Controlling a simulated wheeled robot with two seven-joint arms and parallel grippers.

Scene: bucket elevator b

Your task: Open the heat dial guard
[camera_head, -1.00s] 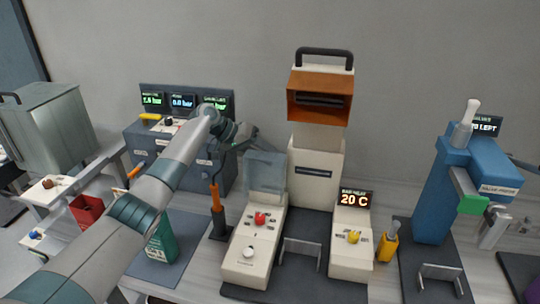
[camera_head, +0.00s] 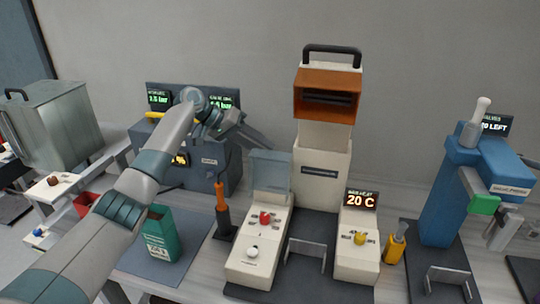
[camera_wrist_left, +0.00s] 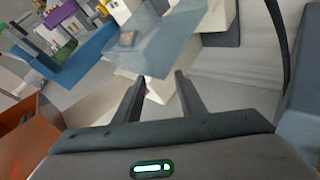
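The clear guard (camera_head: 270,170) is a see-through bluish panel. It stands upright at the back of the left cream control box (camera_head: 250,262), behind the red dial (camera_head: 265,217), which is uncovered. In the left wrist view the guard (camera_wrist_left: 158,42) shows just beyond the fingertips. My left gripper (camera_head: 268,146) is at the guard's upper left edge in the head view. In the wrist view its two fingers (camera_wrist_left: 160,84) are apart with nothing between them. I cannot tell whether a finger touches the guard. My right gripper is out of view.
A cream machine (camera_head: 322,165) with an orange hood stands right of the guard. The right control box (camera_head: 355,255) has a yellow knob and a "20 C" display (camera_head: 361,199). An orange-handled tool (camera_head: 222,212) stands left of the guard. A blue press (camera_head: 450,190) stands further right.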

